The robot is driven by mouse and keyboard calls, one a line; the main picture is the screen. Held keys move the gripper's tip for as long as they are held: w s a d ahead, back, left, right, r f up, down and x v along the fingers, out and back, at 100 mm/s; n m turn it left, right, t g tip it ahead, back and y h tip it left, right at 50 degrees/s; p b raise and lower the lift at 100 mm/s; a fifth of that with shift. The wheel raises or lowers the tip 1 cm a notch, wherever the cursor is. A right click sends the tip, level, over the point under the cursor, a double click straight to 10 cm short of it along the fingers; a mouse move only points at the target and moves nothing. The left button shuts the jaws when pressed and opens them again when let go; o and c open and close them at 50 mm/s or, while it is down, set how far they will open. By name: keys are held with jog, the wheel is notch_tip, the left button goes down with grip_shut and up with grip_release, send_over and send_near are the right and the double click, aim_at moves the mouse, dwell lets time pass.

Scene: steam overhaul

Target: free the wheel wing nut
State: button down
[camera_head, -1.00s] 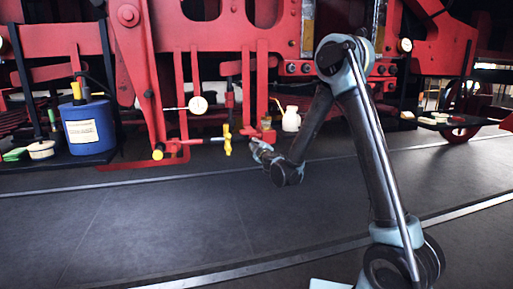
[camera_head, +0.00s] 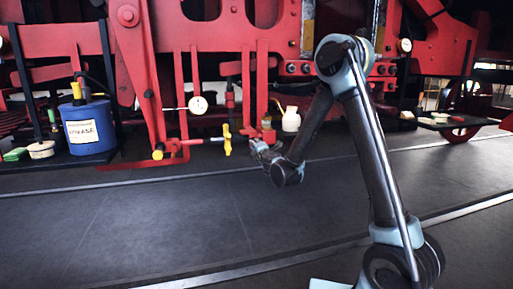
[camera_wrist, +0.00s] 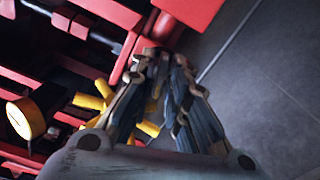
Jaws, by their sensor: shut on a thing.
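The yellow wing nut (camera_head: 227,139) sits at the right end of a short horizontal rod low on the red frame. In the wrist view, the yellow nut (camera_wrist: 91,102) shows its arms left of and between the fingers, partly hidden by the left finger. My gripper (camera_head: 254,142) reaches in from the right, close to the nut. The exact contact is hidden behind the fingers.
A yellow-capped knob (camera_head: 158,153) sits left of the nut, and a round dial gauge (camera_head: 198,105) above it. A blue can (camera_head: 90,128) stands at the left. A small white jug (camera_head: 291,119) stands right of my gripper. The grey floor (camera_head: 150,225) in front is clear.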

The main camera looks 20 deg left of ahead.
jog(key=shift+n, duration=0.5)
jog(key=c, duration=1.8)
grip_release()
jog(key=shift+f, duration=0.15)
jog(key=shift+o, duration=0.2)
jog(key=shift+s, duration=0.1)
jog(key=v, duration=1.1)
jog(key=shift+s+d, duration=0.3)
